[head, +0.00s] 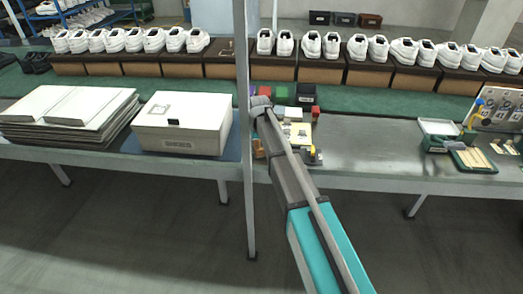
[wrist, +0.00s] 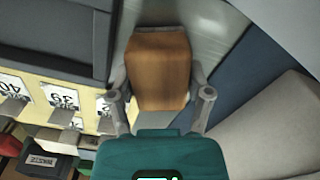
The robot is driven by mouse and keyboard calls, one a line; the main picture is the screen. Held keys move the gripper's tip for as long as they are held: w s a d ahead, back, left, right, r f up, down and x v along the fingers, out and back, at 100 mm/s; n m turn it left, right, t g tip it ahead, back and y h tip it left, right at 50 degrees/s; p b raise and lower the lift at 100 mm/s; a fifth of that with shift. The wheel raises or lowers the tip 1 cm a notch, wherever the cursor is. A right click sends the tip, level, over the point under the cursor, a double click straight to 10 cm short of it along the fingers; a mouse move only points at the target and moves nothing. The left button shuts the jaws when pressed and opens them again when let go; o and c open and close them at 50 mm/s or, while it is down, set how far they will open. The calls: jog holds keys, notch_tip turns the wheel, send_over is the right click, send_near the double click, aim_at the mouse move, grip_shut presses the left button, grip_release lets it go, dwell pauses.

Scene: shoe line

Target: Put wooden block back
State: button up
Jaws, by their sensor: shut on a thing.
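The wooden block (wrist: 158,68) is brown and fills the upper middle of the wrist view. My gripper (wrist: 158,82) has one finger on each side of it and is shut on it. The block looks held above a grey metal surface (wrist: 207,35), but I cannot tell the height. In the head view, my arm reaches to the table just right of a grey post, and the gripper and block are mostly hidden there.
A yellow board with number cards (wrist: 60,97) lies left of the block, beside a dark grey box (wrist: 55,38). A white shoebox (head: 183,125) sits on a blue mat (wrist: 250,75) to the right in the wrist view. A vertical post (head: 244,190) stands close to my arm.

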aim_at(259, 144)
jog(key=shift+f, duration=0.15)
jog(key=o, duration=1)
notch_tip(259, 144, up, 12)
jog(key=p, duration=1.2)
dwell(0.8)
